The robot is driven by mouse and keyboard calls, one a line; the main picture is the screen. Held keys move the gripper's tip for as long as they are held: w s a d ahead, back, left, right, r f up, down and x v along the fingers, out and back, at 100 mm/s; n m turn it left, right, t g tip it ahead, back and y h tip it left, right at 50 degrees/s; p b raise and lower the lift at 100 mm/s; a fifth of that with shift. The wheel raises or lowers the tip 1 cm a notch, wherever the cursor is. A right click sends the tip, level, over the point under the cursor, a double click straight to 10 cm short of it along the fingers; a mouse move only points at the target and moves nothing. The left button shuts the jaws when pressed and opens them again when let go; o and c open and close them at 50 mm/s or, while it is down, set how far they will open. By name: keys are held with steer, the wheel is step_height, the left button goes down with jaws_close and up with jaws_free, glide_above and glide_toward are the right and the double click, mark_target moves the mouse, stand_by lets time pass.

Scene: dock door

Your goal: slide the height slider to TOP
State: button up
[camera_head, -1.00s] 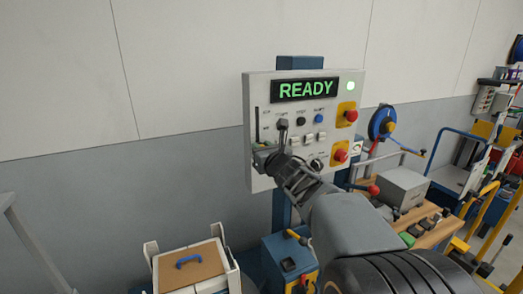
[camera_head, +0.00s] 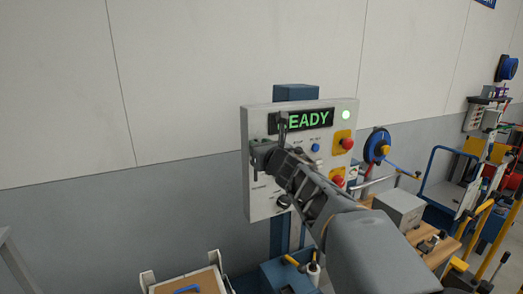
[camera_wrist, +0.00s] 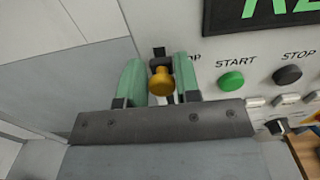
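The height slider is on the left side of the grey control panel (camera_head: 262,203). In the wrist view its yellow knob (camera_wrist: 161,82) sits between the two green fingertips of my gripper (camera_wrist: 160,83), with no clear gap on either side. A short piece of dark slot (camera_wrist: 158,52) shows just above the knob, next to a partly hidden label ending in "OP". In the head view my gripper (camera_head: 260,148) is at the panel's left edge, just below the display's level, and it hides the knob.
A green START button (camera_wrist: 231,81) and a dark STOP button (camera_wrist: 288,75) lie right of the slider. Red buttons on yellow plates (camera_head: 342,141) are at the panel's right.

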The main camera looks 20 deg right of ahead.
steer(key=o, duration=0.4)
steer(key=shift+f, duration=0.15)
steer(key=shift+c, duration=0.2)
steer(key=s+d, duration=0.1)
steer(key=s, duration=1.2)
steer(key=shift+s+b, duration=0.3)
steer(key=shift+s, duration=0.1)
steer(key=shift+m, duration=0.3)
